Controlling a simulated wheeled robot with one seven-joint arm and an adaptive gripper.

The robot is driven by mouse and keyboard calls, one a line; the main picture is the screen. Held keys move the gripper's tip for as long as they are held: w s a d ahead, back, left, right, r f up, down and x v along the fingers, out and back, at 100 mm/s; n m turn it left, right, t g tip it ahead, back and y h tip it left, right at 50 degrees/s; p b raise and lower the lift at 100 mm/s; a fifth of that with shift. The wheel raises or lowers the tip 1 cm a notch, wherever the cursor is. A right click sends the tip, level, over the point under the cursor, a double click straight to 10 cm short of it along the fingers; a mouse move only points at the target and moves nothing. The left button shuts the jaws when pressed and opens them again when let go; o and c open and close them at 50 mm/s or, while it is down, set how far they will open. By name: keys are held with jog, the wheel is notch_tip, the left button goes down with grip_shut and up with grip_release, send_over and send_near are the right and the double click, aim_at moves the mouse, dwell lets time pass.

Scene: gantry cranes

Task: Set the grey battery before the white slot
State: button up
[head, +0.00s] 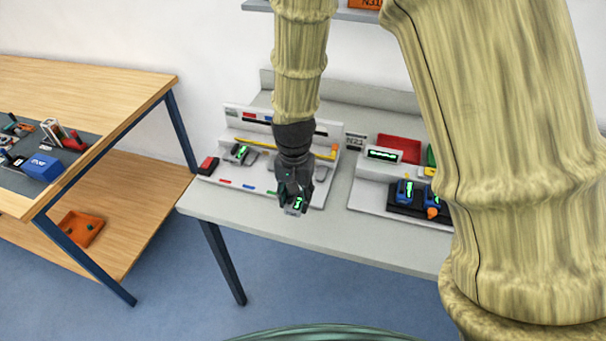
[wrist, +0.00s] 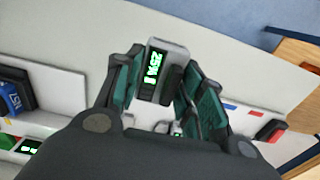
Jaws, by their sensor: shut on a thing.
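My gripper (head: 296,190) is shut on a grey battery (head: 293,209) with a green-lit display. It holds the battery near the front edge of the white rack, over the grey table. In the wrist view the battery (wrist: 178,54) sits between the fingertips of my gripper (wrist: 158,82), display facing the camera. The rack (head: 212,178) has red, blue and green marks along its front edge. I cannot make out a white mark; my gripper and arm hide part of the rack. I cannot tell whether the battery touches the table.
Another grey device (head: 240,153) with a green display sits on the rack, with a red-and-black block (head: 208,165) left of it. A second station (head: 362,195) with blue devices (head: 404,192) and a red bin (head: 398,149) stands right. The table front (head: 235,215) is clear. A wooden bench (head: 110,80) stands left.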

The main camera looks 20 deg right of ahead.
jog(key=w+d+p, duration=0.1)
jog(key=w, duration=0.2)
jog(key=w+d+f+p, duration=0.1)
jog(key=w+d, duration=0.1)
jog(key=w, duration=0.1)
jog(key=w+d+p, duration=0.1)
jog(key=w+d, duration=0.1)
jog(key=w, duration=0.2)
jog(key=shift+f, duration=0.25)
jog(key=shift+s+f+p, duration=0.2)
jog(key=shift+f+p, duration=0.25)
jog(key=shift+p, duration=0.05)
jog(key=shift+w+f+p, duration=0.1)
jog(key=shift+f+p, duration=0.4)
jog(key=shift+f, duration=0.75)
jog(key=shift+f, duration=0.15)
jog(key=o, duration=1.1)
jog(key=shift+r, duration=0.25)
jog(key=shift+r+b, duration=2.1)
jog(key=shift+r, duration=3.8)
